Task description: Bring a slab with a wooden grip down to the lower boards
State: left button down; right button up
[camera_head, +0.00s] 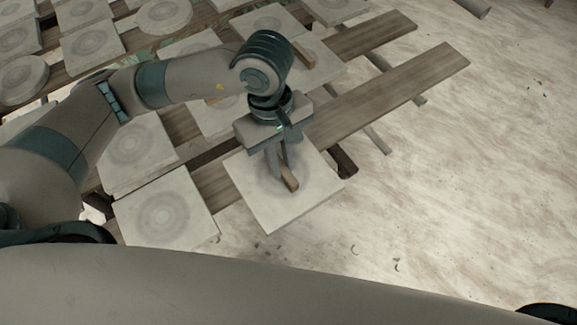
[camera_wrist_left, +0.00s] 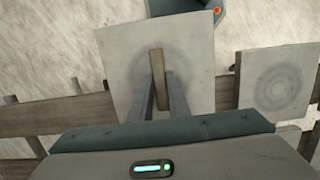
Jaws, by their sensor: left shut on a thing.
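A pale square slab (camera_head: 262,206) with a wooden grip (camera_head: 289,178) on its top is under my left gripper (camera_head: 283,176) in the head view. My left gripper is shut on the wooden grip, with a finger on each side of it. In the left wrist view the slab (camera_wrist_left: 196,58) fills the upper middle, and the wooden grip (camera_wrist_left: 158,72) stands between the fingers. The lower boards (camera_head: 345,98) are brown planks on the right of the rack, partly under slabs. I cannot tell whether the held slab touches the boards. My right gripper is not in view.
Several square and round slabs lie on the boards, one (camera_head: 165,207) just left of the held slab. Another slab with a wooden grip (camera_head: 304,56) lies behind my left wrist. The pale floor (camera_head: 450,190) at the right is mostly clear, with small curled trimmings.

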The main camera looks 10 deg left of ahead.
pick_arm(q)
jog(key=shift+w+a+f+p, duration=0.2)
jog(key=shift+w+a+p, duration=0.05)
jog(key=shift+w+a, duration=1.2)
jog(key=shift+w+a+f+p, duration=0.2)
jog(key=shift+w+a+p, duration=0.05)
jog(key=shift+w+a, duration=1.15)
notch_tip(320, 180, down, 3)
jog(key=b, duration=0.4)
jog(key=shift+w+d+f, duration=0.1)
jog(key=shift+d, duration=0.05)
jog(key=shift+f+b, duration=0.25)
jog(key=shift+b, duration=0.45)
jog(key=shift+f+b, duration=0.35)
jog(key=shift+b, duration=0.55)
jog(key=c, duration=1.6)
grip_release()
jog(key=shift+f, duration=0.1)
